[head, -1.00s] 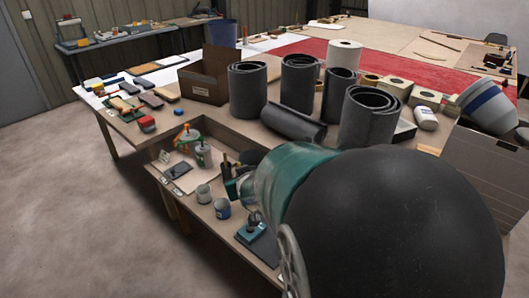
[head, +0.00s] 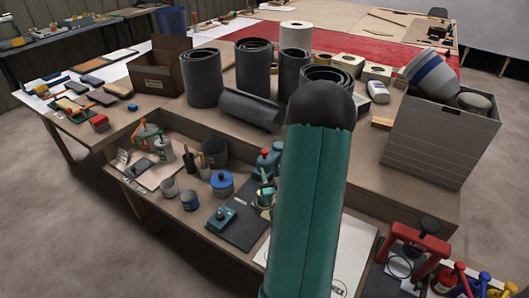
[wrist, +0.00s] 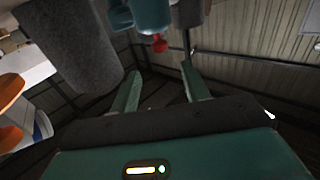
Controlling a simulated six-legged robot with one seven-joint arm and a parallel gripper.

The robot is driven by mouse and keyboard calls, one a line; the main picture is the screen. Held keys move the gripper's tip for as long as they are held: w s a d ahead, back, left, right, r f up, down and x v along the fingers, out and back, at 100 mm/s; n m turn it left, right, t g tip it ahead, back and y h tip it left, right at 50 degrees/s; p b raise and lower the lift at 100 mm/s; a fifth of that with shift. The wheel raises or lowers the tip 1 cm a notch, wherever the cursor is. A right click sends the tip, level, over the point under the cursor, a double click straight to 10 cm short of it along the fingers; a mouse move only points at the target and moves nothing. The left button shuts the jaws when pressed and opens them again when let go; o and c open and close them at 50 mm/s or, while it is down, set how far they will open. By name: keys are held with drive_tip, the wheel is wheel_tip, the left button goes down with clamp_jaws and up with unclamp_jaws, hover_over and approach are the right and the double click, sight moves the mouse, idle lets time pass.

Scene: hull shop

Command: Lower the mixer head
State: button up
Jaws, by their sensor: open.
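A teal machine with a red knob, which looks like the mixer (head: 268,163), stands in the lower bay of the bench, partly hidden behind my arm in the head view. In the wrist view a teal body with a red knob (wrist: 151,17) shows at the top, beyond the fingertips and apart from them. I cannot tell the tilt of its head. My gripper (wrist: 160,86) is open, with its two teal fingers spread and nothing between them. In the head view my gripper is hidden or unclear behind my arm.
Grey rolls (head: 201,78) stand on the upper bench beside a cardboard box (head: 158,66). A blue-lidded tin (head: 222,183), a teal device (head: 221,217) on a dark mat and small pots crowd the lower bay. A red press (head: 420,240) stands at lower right.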

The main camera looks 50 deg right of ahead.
sight(266, 154)
drive_tip(key=x, duration=1.1)
drive_tip(key=shift+w+d, duration=0.1)
drive_tip(key=shift+w, duration=0.1)
